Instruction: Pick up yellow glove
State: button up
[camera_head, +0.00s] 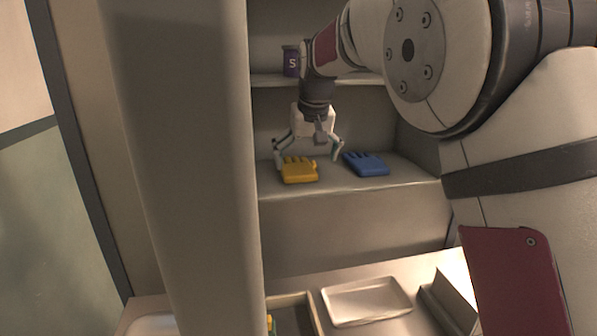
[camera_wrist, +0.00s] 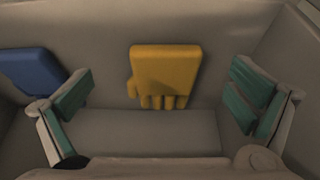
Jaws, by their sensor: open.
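A yellow glove (camera_head: 299,170) lies on the lower shelf in the head view. It also shows at the middle of the wrist view (camera_wrist: 166,74), with its fingers toward the bottom of the picture. My gripper (camera_head: 308,155) is open and empty just above the shelf at the yellow glove. In the wrist view its two fingers (camera_wrist: 160,103) stand wide apart, one on each side of the yellow glove, with gaps between. Contact with the glove does not show. A blue glove (camera_head: 366,164) lies to the right of the yellow one; it shows at the left in the wrist view (camera_wrist: 42,80).
The shelf (camera_head: 345,185) has side walls and an upper shelf board (camera_head: 270,80) close to my arm. A pale tray (camera_head: 367,300) and an open box (camera_head: 293,304) stand on the counter below. A wide upright panel (camera_head: 190,150) stands at the left.

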aim_at(304, 175)
jog(key=b+x, duration=0.1)
jog(key=x, duration=0.4)
jog(key=shift+r, duration=0.1)
jog(key=shift+s, duration=0.1)
jog(key=shift+c, duration=0.2)
jog(key=c, duration=0.9)
jog(key=shift+r, duration=0.15)
